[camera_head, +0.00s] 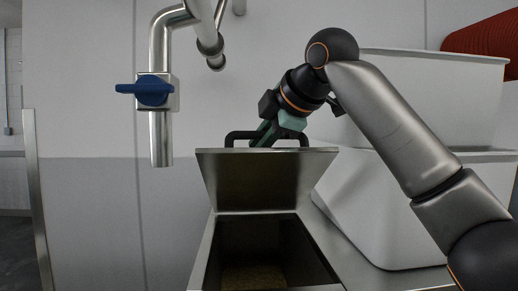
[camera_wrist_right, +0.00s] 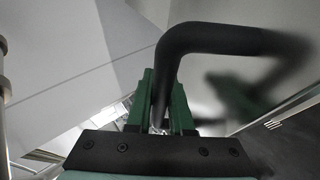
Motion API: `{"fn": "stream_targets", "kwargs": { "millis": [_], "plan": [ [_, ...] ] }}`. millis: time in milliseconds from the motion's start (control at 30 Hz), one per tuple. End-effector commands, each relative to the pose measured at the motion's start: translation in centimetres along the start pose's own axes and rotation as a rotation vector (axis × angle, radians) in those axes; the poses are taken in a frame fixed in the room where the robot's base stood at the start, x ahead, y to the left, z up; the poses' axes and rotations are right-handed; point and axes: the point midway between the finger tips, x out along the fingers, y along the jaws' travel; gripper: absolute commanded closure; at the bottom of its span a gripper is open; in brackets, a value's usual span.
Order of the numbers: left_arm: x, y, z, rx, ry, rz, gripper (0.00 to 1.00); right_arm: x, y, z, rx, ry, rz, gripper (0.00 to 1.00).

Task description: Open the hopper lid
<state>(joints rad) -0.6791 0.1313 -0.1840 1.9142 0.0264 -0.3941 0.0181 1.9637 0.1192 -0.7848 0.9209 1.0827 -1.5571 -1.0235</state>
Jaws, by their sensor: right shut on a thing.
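The metal hopper lid (camera_head: 266,180) stands raised at the back of the hopper (camera_head: 206,257), its underside facing the head camera. The hopper mouth is open, with brownish grainy material at the bottom. A black bar handle (camera_head: 235,136) shows above the lid's top edge. My right gripper (camera_head: 265,136) reaches over from the right and is shut on this handle. In the right wrist view, the green fingers (camera_wrist_right: 164,105) close around one leg of the black handle (camera_wrist_right: 215,38). My left gripper is in neither view.
A steel pipe with a blue valve handle (camera_head: 146,94) hangs at the left, near the lid. White tubs (camera_head: 425,105) are stacked at the right behind my right arm, with a red ribbed object (camera_head: 482,35) at the top right.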

Motion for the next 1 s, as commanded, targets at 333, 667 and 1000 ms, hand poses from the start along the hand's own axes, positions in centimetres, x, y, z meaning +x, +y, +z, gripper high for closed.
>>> {"fn": "stream_targets", "kwargs": {
  "millis": [333, 667, 1000],
  "plan": [
    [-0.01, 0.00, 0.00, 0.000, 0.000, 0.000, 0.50, 0.00, 0.19, 0.09, 0.001, -0.002, 0.004, 1.00],
    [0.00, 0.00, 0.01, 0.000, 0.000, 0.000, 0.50, 0.02, 0.13, 0.08, 0.001, -0.002, 0.002, 0.53],
    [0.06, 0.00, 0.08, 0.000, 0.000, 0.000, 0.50, -0.30, 0.09, 0.04, 0.001, -0.001, 0.002, 0.50]
  ]
}}
